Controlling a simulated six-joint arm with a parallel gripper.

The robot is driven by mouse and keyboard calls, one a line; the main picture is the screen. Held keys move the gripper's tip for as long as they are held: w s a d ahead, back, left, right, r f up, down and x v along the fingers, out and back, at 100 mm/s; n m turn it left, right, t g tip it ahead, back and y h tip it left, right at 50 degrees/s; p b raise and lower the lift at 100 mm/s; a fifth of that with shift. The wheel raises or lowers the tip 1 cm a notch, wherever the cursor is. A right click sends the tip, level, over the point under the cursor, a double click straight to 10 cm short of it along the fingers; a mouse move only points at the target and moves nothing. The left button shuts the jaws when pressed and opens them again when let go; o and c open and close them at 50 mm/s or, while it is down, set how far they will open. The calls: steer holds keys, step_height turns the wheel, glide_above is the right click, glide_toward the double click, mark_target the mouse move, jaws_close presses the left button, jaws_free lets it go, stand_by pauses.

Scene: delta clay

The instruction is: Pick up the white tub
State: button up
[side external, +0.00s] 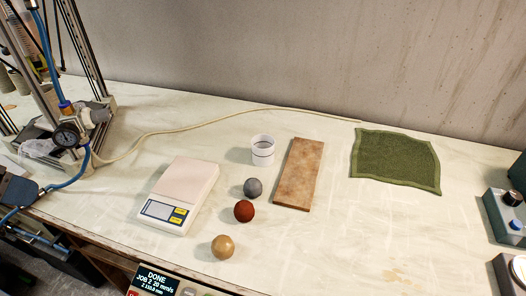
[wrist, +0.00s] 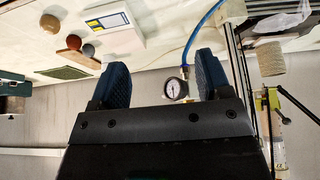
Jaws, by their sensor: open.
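The white tub (side external: 263,151) stands upright on the pale worktop in the side external view, just behind the grey ball and left of the brown board. A dark line runs around it. I cannot make it out in the wrist view. My gripper (wrist: 160,76) shows in the wrist view with its two dark blue fingers spread wide and nothing between them. It is well away from the tub; I cannot make out its fingers for certain in the side external view.
A kitchen scale (side external: 186,186) lies left of the tub. A grey ball (side external: 254,187), a red ball (side external: 244,211) and a tan ball (side external: 223,247) stand in front. A brown board (side external: 299,174) and green cloth (side external: 396,160) lie right. A frame with a gauge (side external: 67,136) stands left.

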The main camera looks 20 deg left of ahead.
steer(key=o, duration=0.3)
steer(key=w+d+r+m+h, duration=0.1)
steer(key=w+d+r+m, duration=0.3)
steer(key=w, duration=0.7)
steer(key=m+g+h, duration=0.2)
steer(key=m+g, duration=0.1)
steer(key=m, duration=0.3)
glide_above(262, 147)
steer(key=s+a, duration=0.1)
steer(key=s, duration=0.3)
steer(key=f, duration=1.6)
steer(key=shift+s+f, duration=0.2)
steer(key=shift+f, duration=0.1)
steer(key=shift+x, duration=2.85)
